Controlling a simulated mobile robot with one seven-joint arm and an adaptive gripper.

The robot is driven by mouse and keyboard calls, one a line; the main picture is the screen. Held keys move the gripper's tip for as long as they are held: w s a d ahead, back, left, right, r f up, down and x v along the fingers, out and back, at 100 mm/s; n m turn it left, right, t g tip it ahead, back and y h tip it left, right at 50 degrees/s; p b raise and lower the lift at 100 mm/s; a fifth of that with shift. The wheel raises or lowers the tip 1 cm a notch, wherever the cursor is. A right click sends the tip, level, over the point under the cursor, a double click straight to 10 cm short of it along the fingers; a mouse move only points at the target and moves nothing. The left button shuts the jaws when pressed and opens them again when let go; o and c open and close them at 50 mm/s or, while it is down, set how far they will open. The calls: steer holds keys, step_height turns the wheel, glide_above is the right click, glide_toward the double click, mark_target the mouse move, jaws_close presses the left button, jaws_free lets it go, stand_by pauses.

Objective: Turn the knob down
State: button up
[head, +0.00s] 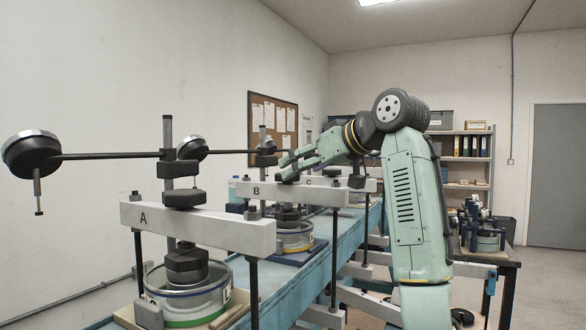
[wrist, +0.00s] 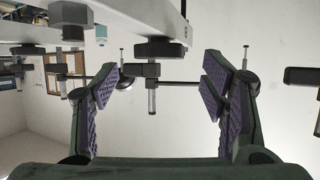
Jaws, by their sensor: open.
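Lever frame B has a pale beam (head: 318,194) with a dark knob (head: 288,177) on top, partly hidden by my gripper (head: 290,164). In the wrist view, a black disc-shaped knob (wrist: 160,48) sits against the beam, with a grey post and a dark block (wrist: 140,70) in line with it. My gripper (wrist: 160,82) is open, with one purple-padded finger to each side of the post. Nothing is held between the pads. I cannot tell whether a finger touches the knob.
Frame A (head: 200,227) stands nearer, with its lever rod (head: 110,156) and round weight (head: 32,154) reaching left. Frame B's round weight (head: 193,148) and rod also reach left. A blue bench (head: 330,262) runs beneath. A shelf (head: 455,160) stands behind.

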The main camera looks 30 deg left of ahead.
steer(key=shift+p+x, duration=0.4)
steer(key=shift+x, duration=1.8)
steer(key=shift+c, duration=0.2)
